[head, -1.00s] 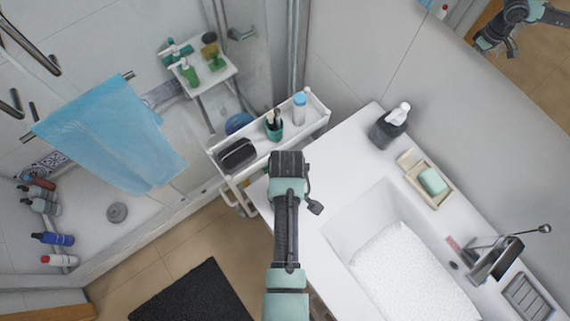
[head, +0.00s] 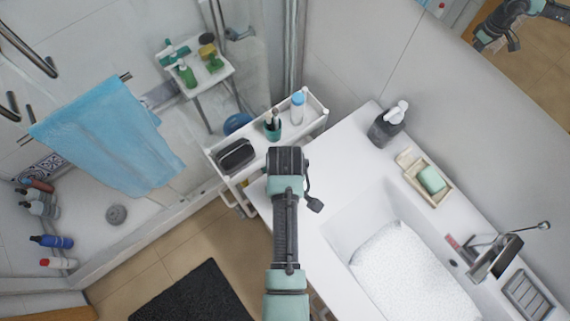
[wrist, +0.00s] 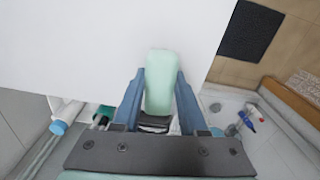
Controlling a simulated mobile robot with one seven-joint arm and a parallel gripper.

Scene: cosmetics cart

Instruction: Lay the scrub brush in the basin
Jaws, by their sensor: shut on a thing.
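In the wrist view my gripper (wrist: 161,74) is shut on a pale mint-green, rounded block, which I take to be the scrub brush (wrist: 160,92). Its bristles are not visible. It is held over or beside the edge of the white counter (wrist: 80,40); I cannot tell its height. In the head view my arm hides the jaws and the brush, near the counter's left corner. The white basin (head: 342,222) is sunk into the counter to the right of my arm, with a white, speckled, foam-like mass (head: 405,275) filling much of it.
A dark soap dispenser (head: 386,125) and a dish with green soap (head: 431,180) stand along the wall side of the counter. The tap (head: 493,257) is at the basin's right. A white cart (head: 318,124) with a bottle, cup and dark case stands beyond my wrist.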

